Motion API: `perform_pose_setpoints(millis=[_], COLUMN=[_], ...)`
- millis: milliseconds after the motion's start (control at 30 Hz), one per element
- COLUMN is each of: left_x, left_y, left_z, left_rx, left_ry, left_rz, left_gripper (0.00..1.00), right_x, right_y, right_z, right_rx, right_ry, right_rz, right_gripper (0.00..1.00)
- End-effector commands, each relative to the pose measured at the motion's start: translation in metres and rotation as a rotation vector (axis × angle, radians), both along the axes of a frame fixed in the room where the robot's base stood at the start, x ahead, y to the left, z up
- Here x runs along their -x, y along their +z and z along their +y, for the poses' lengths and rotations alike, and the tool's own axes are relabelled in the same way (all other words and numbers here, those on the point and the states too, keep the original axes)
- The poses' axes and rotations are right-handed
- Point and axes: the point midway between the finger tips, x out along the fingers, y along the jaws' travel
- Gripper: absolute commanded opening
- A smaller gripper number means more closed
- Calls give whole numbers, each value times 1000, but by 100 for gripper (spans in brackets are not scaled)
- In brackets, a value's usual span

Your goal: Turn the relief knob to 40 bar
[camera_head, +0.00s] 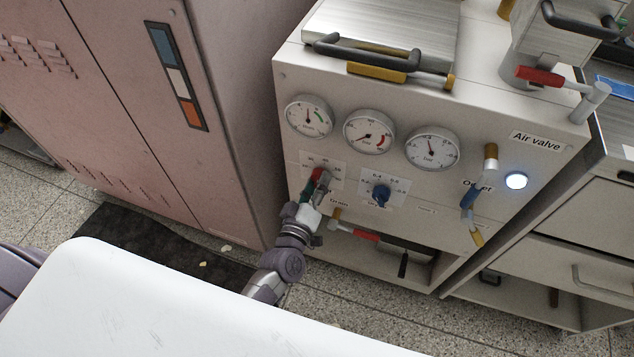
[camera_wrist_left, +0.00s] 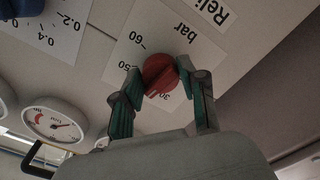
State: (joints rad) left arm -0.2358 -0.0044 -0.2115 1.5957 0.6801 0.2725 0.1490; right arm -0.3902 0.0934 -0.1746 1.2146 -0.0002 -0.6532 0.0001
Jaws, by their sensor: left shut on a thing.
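The red relief knob (camera_wrist_left: 160,75) sits on a white scale plate (camera_wrist_left: 185,45) on the panel front. My left gripper (camera_wrist_left: 160,92) is shut on the knob, one green-padded finger on each side. In the head view the left gripper (camera_head: 317,186) covers much of the knob, with a bit of red showing at the fingers. I cannot tell exactly which mark the knob points to. My right gripper is not in view.
A blue knob (camera_head: 381,193) sits right of the relief knob, below several round gauges (camera_head: 368,131). A red-handled drain valve (camera_head: 355,232) is just below. A pink cabinet (camera_head: 150,120) stands left.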

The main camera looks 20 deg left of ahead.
Motion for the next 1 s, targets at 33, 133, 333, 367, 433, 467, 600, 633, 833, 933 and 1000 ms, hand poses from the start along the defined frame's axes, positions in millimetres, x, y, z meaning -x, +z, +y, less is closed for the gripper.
perform_pose_setpoints(millis=[33, 133, 333, 367, 433, 467, 600, 633, 833, 933, 1000], left_x=[0, 0, 0, 0, -1, 0, 0, 0, 0, 2, 8], left_y=[1, 1, 1, 1, 1, 1, 1, 1, 0, 0, -1], left_z=[0, 0, 0, 0, 0, 0, 0, 0, 0, 0, 1], left_rx=[4, 9, 9, 9, 8, 8, 8, 8, 8, 8, 7], left_ry=[1, 1, 1, 1, 1, 1, 1, 0, 1, 0, 0], left_rz=[-2, -2, -2, -2, -2, -2, -2, -1, 0, 0, 2], left_gripper=[7, 7, 7, 7, 7, 47, 67, 67, 67, 67, 67], right_x=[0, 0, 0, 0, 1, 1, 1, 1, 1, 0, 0], right_y=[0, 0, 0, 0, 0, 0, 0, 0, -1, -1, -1], right_z=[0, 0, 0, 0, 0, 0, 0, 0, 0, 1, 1], right_rx=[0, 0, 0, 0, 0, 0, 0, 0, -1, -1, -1], right_ry=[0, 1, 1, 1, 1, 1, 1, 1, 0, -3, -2], right_rz=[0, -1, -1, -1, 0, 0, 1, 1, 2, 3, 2], right_gripper=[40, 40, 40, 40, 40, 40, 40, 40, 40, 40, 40])
